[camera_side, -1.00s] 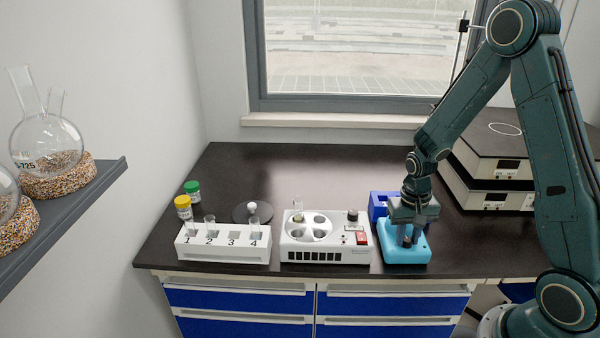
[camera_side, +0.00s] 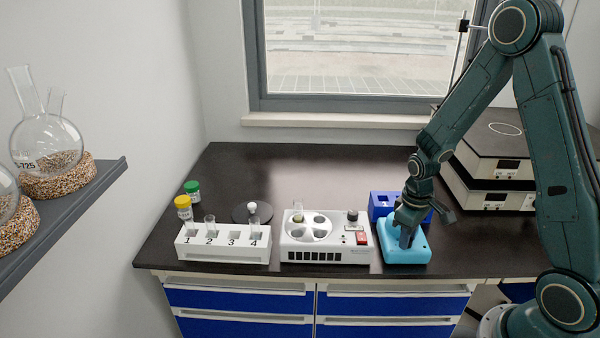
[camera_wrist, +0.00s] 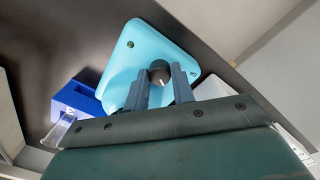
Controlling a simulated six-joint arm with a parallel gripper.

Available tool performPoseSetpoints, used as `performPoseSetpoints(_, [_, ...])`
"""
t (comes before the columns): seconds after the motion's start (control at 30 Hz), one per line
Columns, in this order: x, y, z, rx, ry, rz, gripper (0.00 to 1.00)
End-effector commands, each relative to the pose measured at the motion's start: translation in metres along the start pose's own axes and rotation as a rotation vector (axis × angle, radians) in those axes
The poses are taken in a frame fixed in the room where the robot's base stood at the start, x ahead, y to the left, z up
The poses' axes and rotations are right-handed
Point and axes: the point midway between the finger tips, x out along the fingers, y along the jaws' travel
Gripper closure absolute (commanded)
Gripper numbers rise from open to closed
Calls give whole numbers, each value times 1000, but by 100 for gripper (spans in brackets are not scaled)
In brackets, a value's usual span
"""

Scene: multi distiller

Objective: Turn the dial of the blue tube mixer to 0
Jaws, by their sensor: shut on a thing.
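The blue tube mixer (camera_side: 404,254) is a light blue rounded block near the bench's front edge, right of the white centrifuge. It also shows in the wrist view (camera_wrist: 143,45), with a black round dial (camera_wrist: 159,72) that bears a white mark. My gripper (camera_side: 406,238) points down onto the mixer. In the wrist view its two fingers (camera_wrist: 157,88) stand on either side of the dial, shut on it. In the side view my gripper hides the dial. The scale figures around the dial cannot be read.
A dark blue block (camera_side: 381,205) stands just behind the mixer. The white centrifuge (camera_side: 326,256) is close on its left. A white numbered tube rack (camera_side: 222,249) stands farther left. Stacked white devices with dark tops (camera_side: 490,180) are at the back right. The bench's middle back is clear.

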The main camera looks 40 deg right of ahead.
Motion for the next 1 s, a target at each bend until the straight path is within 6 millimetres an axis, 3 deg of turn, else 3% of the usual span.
performPoseSetpoints(0.5, [0, 0, -1, -25, 4, 2, 98])
performPoseSetpoints(0.53, [0, 0, -1, -25, 4, 2, 70])
performPoseSetpoints(0.6, [0, 0, -1, -24, 4, 1, 56])
performPoseSetpoints(1.0, [0, 3, -1, -19, 4, 7, 54])
